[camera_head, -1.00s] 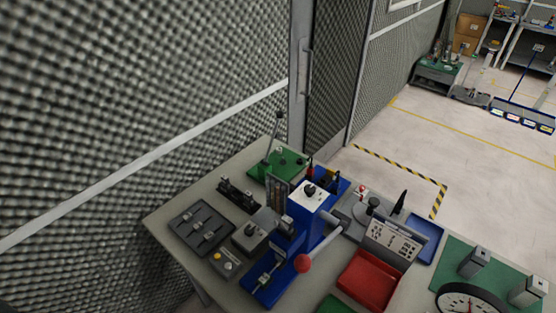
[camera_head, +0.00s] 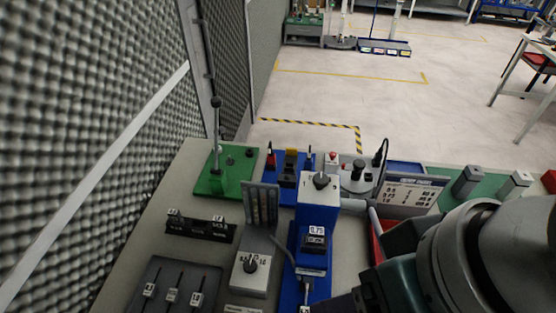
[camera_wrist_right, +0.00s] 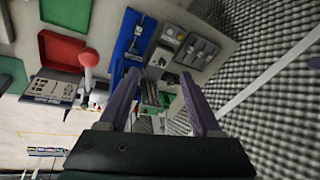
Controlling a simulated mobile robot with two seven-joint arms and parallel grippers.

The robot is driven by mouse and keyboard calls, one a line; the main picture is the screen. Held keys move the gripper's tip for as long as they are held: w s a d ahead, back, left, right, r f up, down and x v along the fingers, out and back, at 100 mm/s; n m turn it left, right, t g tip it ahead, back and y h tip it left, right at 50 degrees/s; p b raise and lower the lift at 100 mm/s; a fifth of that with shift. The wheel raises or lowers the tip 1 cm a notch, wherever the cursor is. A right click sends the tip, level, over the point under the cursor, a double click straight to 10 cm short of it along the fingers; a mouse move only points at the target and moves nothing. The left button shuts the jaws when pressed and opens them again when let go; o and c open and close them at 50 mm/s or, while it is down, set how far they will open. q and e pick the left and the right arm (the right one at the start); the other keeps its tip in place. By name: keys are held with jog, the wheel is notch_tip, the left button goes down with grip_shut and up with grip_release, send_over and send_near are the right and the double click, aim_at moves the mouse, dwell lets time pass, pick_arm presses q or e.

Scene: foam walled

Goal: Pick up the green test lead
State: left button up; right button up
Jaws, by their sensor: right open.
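I cannot make out a green test lead for certain in either view. A grey slotted rack (camera_head: 262,205) with thin strips stands upright on the bench in the head view. It also shows, small, between my fingers in the right wrist view (camera_wrist_right: 150,95). My right gripper (camera_wrist_right: 160,75) is open, its two fingers apart, with nothing seen held between them. In the head view my right arm comes in at the lower right and hides part of the bench. My left gripper is not in view.
The grey bench (camera_head: 203,255) is crowded. A green base with an upright lever (camera_head: 215,183), a blue press (camera_head: 318,210), a black block (camera_head: 200,227) and a slotted tray (camera_head: 170,290) stand close together. A red tray (camera_wrist_right: 62,50) shows in the wrist view. A foam wall (camera_head: 80,120) borders the left.

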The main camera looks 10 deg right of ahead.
jog(key=w+a+f+m+g+b, duration=0.1)
jog(key=w+a+f+b, duration=0.1)
jog(key=f+b, duration=0.4)
jog(key=w+a+f+b, duration=0.1)
jog(key=f+b, duration=0.3)
jog(key=f, duration=0.4)
jog(key=m+g+h+b, duration=0.1)
jog(key=m+h+b, duration=0.2)
jog(key=b, duration=0.9)
send_over(307, 307)
jog(key=s, duration=0.2)
notch_tip(307, 307, down, 11)
jog(key=f, duration=0.5)
jog(key=shift+w+a, duration=0.2)
jog(key=shift+a, duration=0.2)
notch_tip(307, 307, down, 4)
jog(key=shift+f+b, duration=0.25)
jog(key=shift+b, duration=0.4)
jog(key=shift+c, duration=0.2)
jog(key=c, duration=0.4)
grip_shut()
